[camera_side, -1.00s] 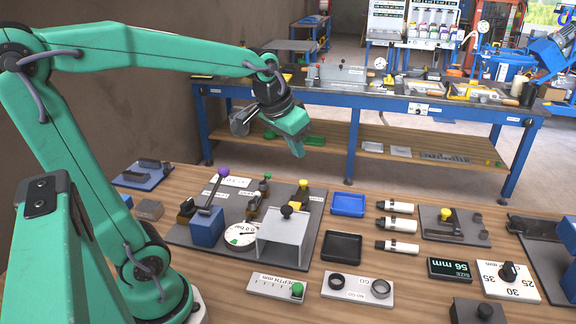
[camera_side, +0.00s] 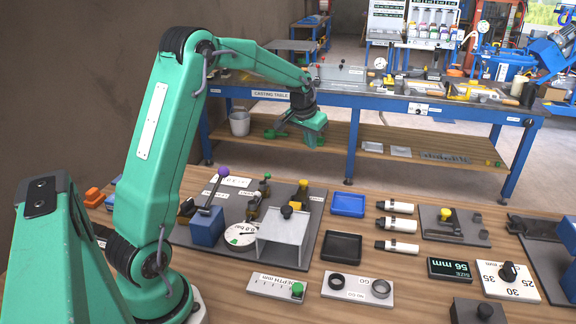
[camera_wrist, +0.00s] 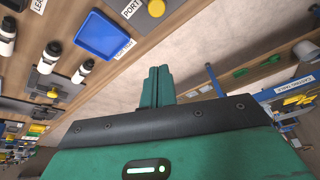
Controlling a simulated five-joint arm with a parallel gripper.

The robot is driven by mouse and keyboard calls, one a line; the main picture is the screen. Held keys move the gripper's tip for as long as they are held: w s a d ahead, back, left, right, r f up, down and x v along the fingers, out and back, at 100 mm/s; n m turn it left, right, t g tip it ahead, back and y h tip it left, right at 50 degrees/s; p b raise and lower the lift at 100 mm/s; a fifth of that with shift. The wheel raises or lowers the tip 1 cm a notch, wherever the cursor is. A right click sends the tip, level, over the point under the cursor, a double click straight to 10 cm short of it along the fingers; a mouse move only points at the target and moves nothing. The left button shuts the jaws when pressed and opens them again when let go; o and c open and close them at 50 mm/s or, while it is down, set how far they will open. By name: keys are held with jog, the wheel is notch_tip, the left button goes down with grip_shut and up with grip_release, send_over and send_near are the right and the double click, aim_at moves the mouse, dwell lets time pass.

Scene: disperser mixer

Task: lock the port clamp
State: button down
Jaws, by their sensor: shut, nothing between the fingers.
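A yellow knob (camera_side: 303,185) stands at the right rear of the grey plate (camera_side: 306,243) in the side view. In the wrist view the yellow knob (camera_wrist: 156,8) sits at the top edge, beside a partly cut-off label that starts with PORT; I take this to be the port clamp. Whether it is locked I cannot tell. My gripper (camera_side: 315,138) hangs in the air beyond the plate, apart from the knob, against the far bench in the picture. In the wrist view its green fingers (camera_wrist: 157,84) are together, with nothing between them.
The plate also carries a purple-knobbed lever (camera_side: 218,184), a round gauge (camera_side: 241,237) and a grey cover (camera_side: 285,238). A blue tray (camera_side: 348,204), a black tray (camera_side: 341,247) and several white cylinders (camera_side: 396,225) lie to the right. A blue bench (camera_side: 230,108) stands behind.

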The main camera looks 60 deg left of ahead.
jog(key=shift+w+a+f, duration=0.25)
jog(key=shift+a+f, duration=0.2)
jog(key=shift+a, duration=0.05)
jog(key=shift+w+a+f, duration=0.2)
jog(key=shift+a+f, duration=0.25)
jog(key=shift+a, duration=0.05)
send_over(307, 192)
jog(key=w+a, duration=0.4)
jog(key=w, duration=0.2)
jog(key=f, duration=0.9)
jog(key=shift+s+f, duration=0.15)
jog(key=shift+s, duration=0.1)
jog(key=shift+s+d+f, duration=0.15)
jog(key=shift+s+d, duration=0.05)
jog(key=shift+s, duration=0.4)
jog(key=shift+s+d+f, duration=0.1)
jog(key=shift+s+d, duration=0.1)
jog(key=shift+s, duration=0.45)
jog(key=shift+s+d+f, duration=0.15)
jog(key=shift+s+d, duration=0.05)
jog(key=shift+s, duration=0.4)
jog(key=shift+s+d, duration=0.1)
jog(key=shift+s+d, duration=1.65)
